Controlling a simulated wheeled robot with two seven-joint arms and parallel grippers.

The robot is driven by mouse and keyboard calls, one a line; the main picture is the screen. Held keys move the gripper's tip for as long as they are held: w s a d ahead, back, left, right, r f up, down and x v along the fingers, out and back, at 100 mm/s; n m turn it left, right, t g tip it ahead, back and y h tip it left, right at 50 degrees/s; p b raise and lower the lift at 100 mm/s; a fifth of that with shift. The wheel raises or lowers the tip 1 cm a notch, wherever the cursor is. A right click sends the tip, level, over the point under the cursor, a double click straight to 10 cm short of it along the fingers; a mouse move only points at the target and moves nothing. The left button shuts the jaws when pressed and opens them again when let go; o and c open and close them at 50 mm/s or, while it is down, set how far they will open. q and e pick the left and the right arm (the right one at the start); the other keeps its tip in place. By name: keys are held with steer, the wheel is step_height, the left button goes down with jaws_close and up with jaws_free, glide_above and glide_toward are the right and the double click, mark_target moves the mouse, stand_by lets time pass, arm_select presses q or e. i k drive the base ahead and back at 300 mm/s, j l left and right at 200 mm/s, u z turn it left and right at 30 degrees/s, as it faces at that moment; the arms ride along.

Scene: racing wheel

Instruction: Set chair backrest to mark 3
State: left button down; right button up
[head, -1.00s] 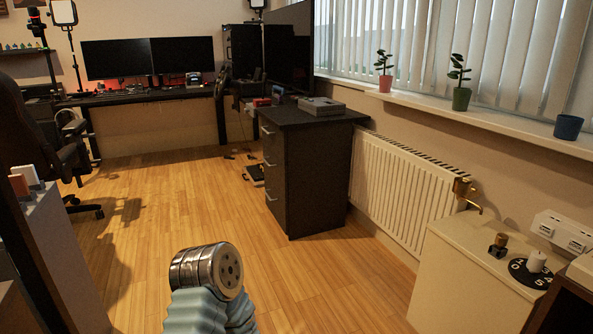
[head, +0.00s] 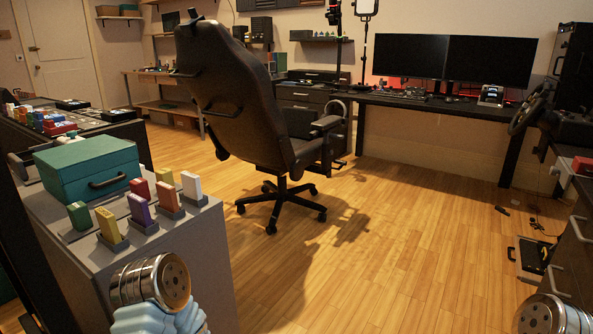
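A black office chair (head: 240,90) stands on the wood floor left of the middle in the head view. Its tall backrest leans back toward the upper left, and its rear and side face me. The seat and armrest (head: 325,125) are on the right side of it, above a wheeled star base (head: 280,195). No backrest marks can be made out at this distance. Parts of my arms, with metal ends and pale blue sleeves, show at the bottom. No gripper fingers are in view, and nothing of mine touches the chair.
A grey cabinet (head: 70,215) at the left front carries a teal case (head: 88,168) and several coloured blocks. A desk with two monitors (head: 410,60) stands at the back. A dark drawer unit (head: 575,255) is at the right edge. The floor (head: 400,260) between is clear.

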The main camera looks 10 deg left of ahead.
mark_target(220, 73)
steer(key=i+l+u, duration=1.05)
steer(key=l+u, duration=0.15)
steer(key=i+l+z, duration=0.15)
steer(key=i+l, duration=0.2)
steer(key=i+l+z, duration=0.15)
steer(key=i, duration=0.45)
steer(key=i+l+z, duration=0.1)
steer(key=i+l, duration=0.2)
steer(key=i, duration=0.2)
